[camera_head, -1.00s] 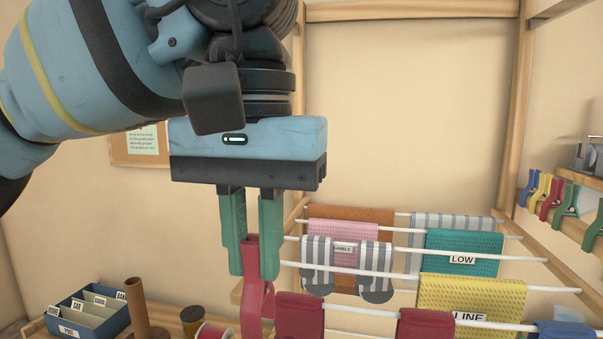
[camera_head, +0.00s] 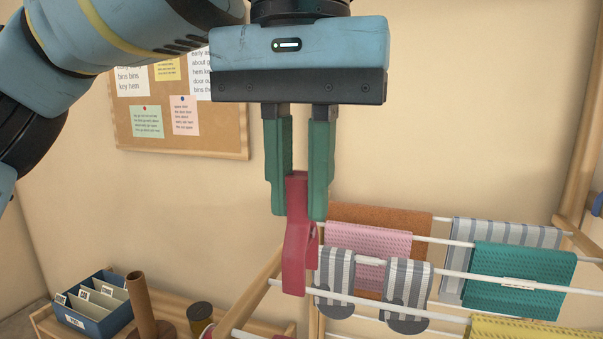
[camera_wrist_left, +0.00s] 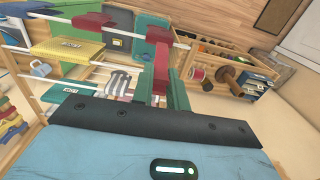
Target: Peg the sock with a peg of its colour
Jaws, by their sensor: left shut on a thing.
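My left gripper (camera_head: 297,205) is shut on a red peg (camera_head: 295,255), which hangs down from between its green fingers. The peg also shows in the left wrist view (camera_wrist_left: 160,78). In the head view the peg's lower end is beside the grey-and-white striped socks (camera_head: 335,270), in front of the rack. Only a small red piece (camera_head: 283,331), likely a red sock, shows at the bottom edge there. In the left wrist view a red sock (camera_wrist_left: 158,34) hangs over a white rail beyond the peg, with more red cloth (camera_wrist_left: 90,20) to its left. My right gripper is not in view.
White rails of the drying rack carry a pink cloth (camera_head: 366,243), a teal cloth (camera_head: 520,278) and a yellow cloth (camera_head: 525,328). A blue file box (camera_head: 95,300), a brown tube (camera_head: 141,300) and a dark tin (camera_head: 200,318) stand lower left. A pinboard (camera_head: 180,115) hangs behind.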

